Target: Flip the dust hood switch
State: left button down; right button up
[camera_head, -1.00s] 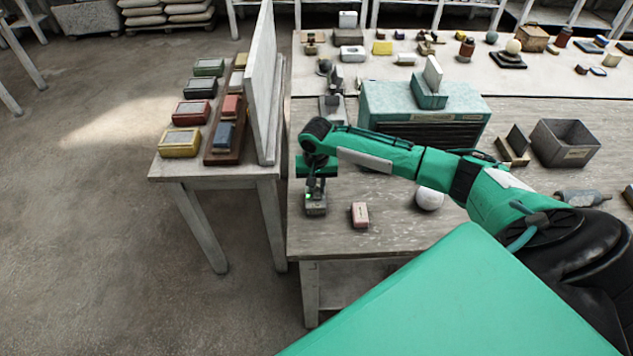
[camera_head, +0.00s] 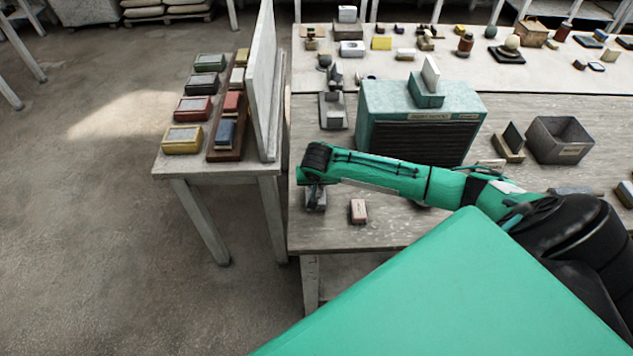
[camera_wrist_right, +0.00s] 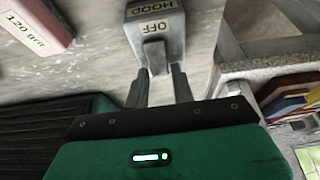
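The dust hood switch is a small grey box (camera_wrist_right: 157,28) with an upside-down "HOOD" label and an "OFF" label in the right wrist view. A grey lever part (camera_wrist_right: 156,57) sticks out of it towards my gripper. In the head view the switch (camera_head: 316,203) sits near the table's front left corner, partly hidden by my right wrist. My right gripper (camera_wrist_right: 160,78) is open, with one finger on each side of the lever part. I cannot tell whether the fingers touch it. My left gripper is not in view.
A pink block (camera_head: 358,211) lies just right of the switch. The teal dust hood (camera_head: 374,112) with a dark grille stands behind my right arm. A side table (camera_head: 168,164) with coloured blocks and an upright board (camera_head: 262,85) stands at left. Grey bin (camera_head: 560,141) at right.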

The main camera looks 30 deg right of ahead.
jog(key=shift+o, duration=1.3)
jog(key=shift+r, duration=0.1)
jog(key=b+v, duration=0.3)
jog(key=v, duration=1)
jog(key=shift+r, duration=0.3)
jog(key=shift+s+a, duration=0.1)
